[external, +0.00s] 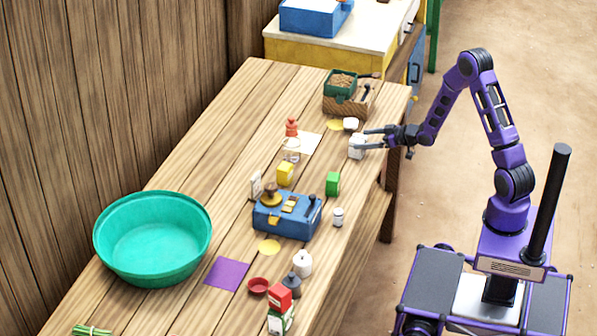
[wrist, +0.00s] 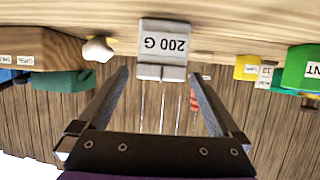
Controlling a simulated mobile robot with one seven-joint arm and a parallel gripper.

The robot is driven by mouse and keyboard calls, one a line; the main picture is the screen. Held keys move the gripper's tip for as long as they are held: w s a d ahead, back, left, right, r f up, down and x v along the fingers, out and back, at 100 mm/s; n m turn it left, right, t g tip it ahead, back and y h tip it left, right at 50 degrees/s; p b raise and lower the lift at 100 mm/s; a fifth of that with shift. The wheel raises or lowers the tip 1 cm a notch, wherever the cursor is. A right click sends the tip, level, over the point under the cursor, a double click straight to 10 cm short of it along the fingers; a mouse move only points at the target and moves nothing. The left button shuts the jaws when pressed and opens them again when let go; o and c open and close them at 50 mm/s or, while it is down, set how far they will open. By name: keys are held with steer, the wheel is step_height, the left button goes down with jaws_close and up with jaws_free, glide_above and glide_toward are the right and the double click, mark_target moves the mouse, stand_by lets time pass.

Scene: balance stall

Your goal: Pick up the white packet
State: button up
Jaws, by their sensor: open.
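The white packet (external: 356,147) is a small upright box near the table's right edge in the external view. My gripper (external: 366,140) reaches in from the right, level with the packet. In the wrist view my gripper (wrist: 159,75) is open. The packet sits at the fingertips, between their lines, with a gap showing on each side. It stands on the table, and nothing holds it.
A rounded white item (external: 351,124) stands close behind the packet, near a wooden box with a green bin (external: 340,84). A red figure (external: 291,127), a green block (external: 333,184) and a blue balance device (external: 287,216) stand on the table (external: 225,130). A teal basin (external: 152,250) is further left.

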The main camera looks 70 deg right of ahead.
mark_target(360, 140)
steer(key=x, duration=0.3)
steer(key=shift+w, duration=0.1)
steer(key=shift+c, duration=0.3)
steer(key=c, duration=1.4)
